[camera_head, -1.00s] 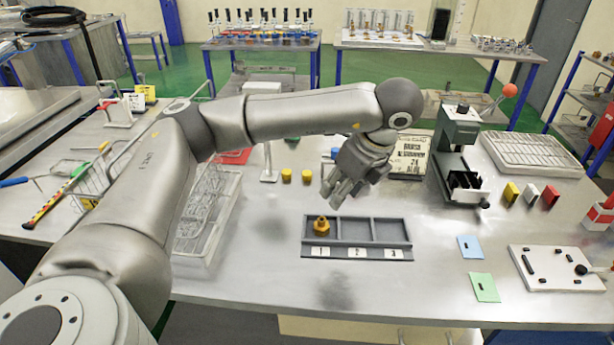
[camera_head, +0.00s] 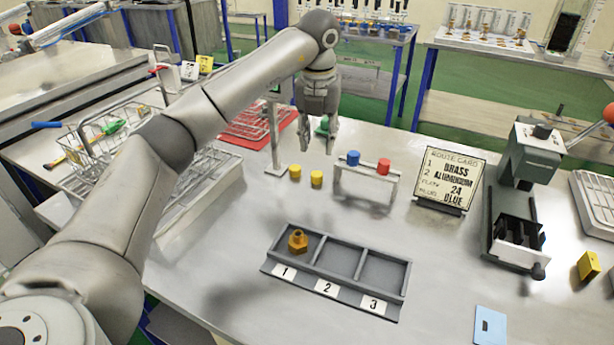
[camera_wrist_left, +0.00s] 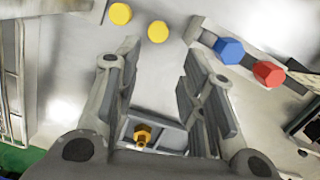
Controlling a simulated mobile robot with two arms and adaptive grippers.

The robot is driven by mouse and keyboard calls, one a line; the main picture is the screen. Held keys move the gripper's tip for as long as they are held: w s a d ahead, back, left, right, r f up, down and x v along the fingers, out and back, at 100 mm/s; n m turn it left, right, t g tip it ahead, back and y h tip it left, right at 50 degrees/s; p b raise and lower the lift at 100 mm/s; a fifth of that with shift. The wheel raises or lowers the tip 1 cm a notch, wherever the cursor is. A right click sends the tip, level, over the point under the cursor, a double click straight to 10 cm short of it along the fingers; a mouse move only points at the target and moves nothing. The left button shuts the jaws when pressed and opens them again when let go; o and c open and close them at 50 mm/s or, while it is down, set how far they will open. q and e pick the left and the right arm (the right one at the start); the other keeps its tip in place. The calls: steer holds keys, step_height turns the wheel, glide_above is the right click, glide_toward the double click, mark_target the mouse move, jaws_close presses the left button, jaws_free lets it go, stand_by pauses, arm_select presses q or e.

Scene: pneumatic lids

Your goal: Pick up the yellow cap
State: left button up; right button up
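Two yellow caps stand side by side on the metal table in the head view, a left one (camera_head: 295,171) and a right one (camera_head: 317,178). In the wrist view they show at the top, the left cap (camera_wrist_left: 120,13) and the right cap (camera_wrist_left: 158,31). My left gripper (camera_head: 318,146) points down above and behind the caps in the head view, apart from them. Its two fingers are spread with nothing held between them, as the wrist view also shows (camera_wrist_left: 160,75). My right gripper is not in view.
A white stand (camera_head: 365,190) holds a blue cap (camera_head: 353,158) and a red cap (camera_head: 384,166). A grey tray (camera_head: 388,311) has a brass fitting (camera_head: 298,240) in compartment 1. A route card (camera_head: 448,179) stands at right. A wire rack lies at left. Bare table surrounds the tray.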

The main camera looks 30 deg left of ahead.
arm_select(q)
glide_above(317, 174)
steer(key=s, duration=0.2)
steer(key=f, duration=0.4)
steer(key=shift+w+a+f, duration=0.1)
steer(key=shift+w+f, duration=0.15)
steer(key=shift+f, duration=0.05)
steer(key=shift+w+f, duration=0.15)
steer(key=shift+f, duration=0.2)
steer(key=shift+w+f, duration=0.1)
steer(key=shift+f, duration=0.15)
steer(key=f, duration=0.2)
steer(key=w+f+p, duration=0.1)
steer(key=f, duration=0.1)
steer(key=shift+f, duration=0.4)
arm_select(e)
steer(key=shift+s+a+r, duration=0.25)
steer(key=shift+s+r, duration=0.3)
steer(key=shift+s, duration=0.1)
arm_select(q)
steer(key=shift+c, duration=0.4)
steer(key=c, duration=0.4)
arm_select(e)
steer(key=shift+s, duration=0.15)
